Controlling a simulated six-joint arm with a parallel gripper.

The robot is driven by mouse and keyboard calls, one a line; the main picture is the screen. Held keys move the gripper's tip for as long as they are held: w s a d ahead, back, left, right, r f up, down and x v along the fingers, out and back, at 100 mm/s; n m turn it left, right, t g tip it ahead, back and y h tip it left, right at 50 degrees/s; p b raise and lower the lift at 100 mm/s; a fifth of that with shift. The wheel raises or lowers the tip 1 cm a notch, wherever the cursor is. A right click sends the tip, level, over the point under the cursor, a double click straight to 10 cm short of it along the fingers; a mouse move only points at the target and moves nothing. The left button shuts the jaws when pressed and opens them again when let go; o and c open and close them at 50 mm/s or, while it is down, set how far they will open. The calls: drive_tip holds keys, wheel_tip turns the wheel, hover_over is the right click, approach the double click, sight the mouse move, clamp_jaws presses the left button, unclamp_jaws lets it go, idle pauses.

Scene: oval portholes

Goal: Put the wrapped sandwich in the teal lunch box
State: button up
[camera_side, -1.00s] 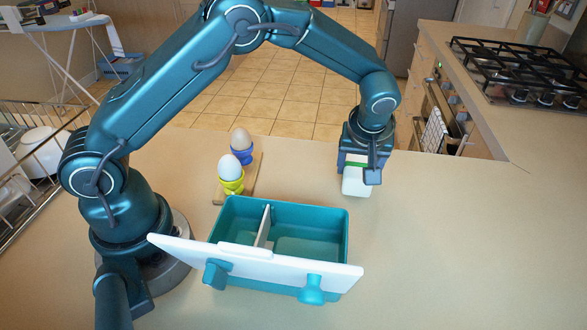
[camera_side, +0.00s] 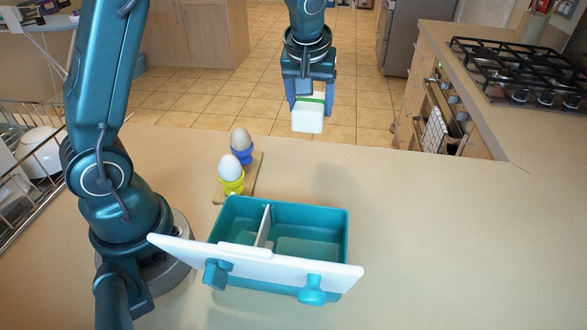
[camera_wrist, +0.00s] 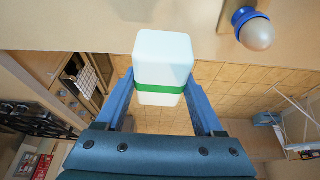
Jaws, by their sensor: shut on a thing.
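The wrapped sandwich (camera_side: 307,116), a white block with a green band, hangs in my gripper (camera_side: 311,99), well above the counter. My gripper is shut on it, with a blue finger on each side. In the wrist view the sandwich (camera_wrist: 163,58) sits between the two fingertips (camera_wrist: 161,92). The teal lunch box (camera_side: 347,236) stands open on the counter, below the sandwich in the side view. A pale divider (camera_side: 263,227) splits it into a smaller left and a larger right compartment, and both look empty. Its white lid (camera_side: 255,264) leans along the near side, with two teal latches.
A white egg in a yellow cup (camera_side: 231,174) and a brown egg in a blue cup (camera_side: 241,146) stand on a small wooden board (camera_side: 257,172) behind the box. A dish rack (camera_side: 35,170) is at the left. The counter right of the box is clear.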

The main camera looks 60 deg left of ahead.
sight(302, 111)
drive_tip(key=shift+s+a+r+m+t, duration=0.2)
drive_tip(key=shift+m+t, duration=0.1)
drive_tip(key=shift+m, duration=0.4)
drive_tip(key=m, duration=0.1)
drive_tip(key=m+h, duration=0.1)
drive_tip(key=m, duration=0.1)
drive_tip(key=s+d+f+m+h, duration=0.1)
drive_tip(key=shift+d+m+t, duration=0.1)
drive_tip(key=shift+m+t, duration=0.2)
drive_tip(key=m, duration=0.1)
drive_tip(key=s+d+m+h, duration=0.1)
drive_tip(key=m, duration=0.2)
drive_tip(key=shift+s+d+f+h, duration=0.2)
drive_tip(key=shift+d+f+h, duration=0.1)
drive_tip(key=shift+d+h, duration=0.1)
drive_tip(key=s+d+f+m+g+h, duration=0.1)
drive_tip(key=s+d+m+g, duration=0.45)
drive_tip(key=m, duration=0.75)
drive_tip(key=s+d+m+g+h, duration=0.1)
drive_tip(key=s+d+m+g, duration=0.1)
drive_tip(key=s+d+m, duration=0.75)
drive_tip(key=shift+w+d+f+m, duration=0.1)
drive_tip(key=shift+w+f+m, duration=0.4)
drive_tip(key=shift+f, duration=0.8)
drive_tip(key=shift+w+d+f+m, duration=0.1)
drive_tip(key=shift+w+f+m, duration=0.45)
drive_tip(key=shift+f, duration=0.75)
drive_tip(key=shift+w+d+f+m, duration=0.1)
drive_tip(key=shift+w+f+m, duration=0.4)
drive_tip(key=shift+f, duration=0.8)
